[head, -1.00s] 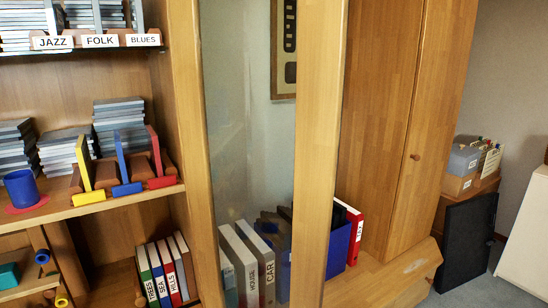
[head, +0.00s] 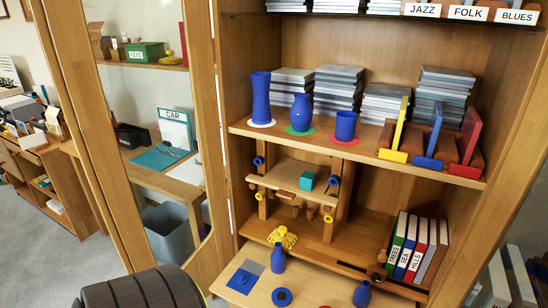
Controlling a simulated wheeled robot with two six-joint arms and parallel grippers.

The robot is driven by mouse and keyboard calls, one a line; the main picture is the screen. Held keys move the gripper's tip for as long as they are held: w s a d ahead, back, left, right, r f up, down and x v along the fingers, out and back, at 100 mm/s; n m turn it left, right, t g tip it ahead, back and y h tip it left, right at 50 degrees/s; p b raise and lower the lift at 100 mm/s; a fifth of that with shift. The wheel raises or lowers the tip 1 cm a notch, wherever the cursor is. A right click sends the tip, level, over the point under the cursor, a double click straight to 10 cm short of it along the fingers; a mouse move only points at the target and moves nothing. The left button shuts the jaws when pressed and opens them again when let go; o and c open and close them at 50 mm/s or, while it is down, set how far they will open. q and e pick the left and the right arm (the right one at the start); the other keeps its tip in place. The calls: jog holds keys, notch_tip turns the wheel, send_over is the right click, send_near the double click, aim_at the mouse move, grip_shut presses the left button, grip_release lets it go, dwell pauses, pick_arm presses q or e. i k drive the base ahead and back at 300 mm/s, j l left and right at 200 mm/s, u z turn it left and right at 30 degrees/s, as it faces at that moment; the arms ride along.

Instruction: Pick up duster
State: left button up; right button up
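A crumpled yellow thing that looks like the duster (head: 283,237) lies at the back of the low pull-out board (head: 245,280) of the shelf unit. It is just above and behind a dark blue bottle (head: 278,258). The bottle hides none of its main bulk. Neither of my grippers is in view.
Blue vases (head: 261,98) stand on the middle shelf (head: 370,160). A small rack with a teal block (head: 307,181) stands above the board. More blue items (head: 362,293) are on the board. A dark ribbed rounded thing (head: 140,292) fills the bottom left. Grey floor (head: 50,260) is clear at left.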

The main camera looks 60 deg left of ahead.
aim_at(283, 234)
jog(key=u, duration=1.65)
jog(key=l+u, duration=0.2)
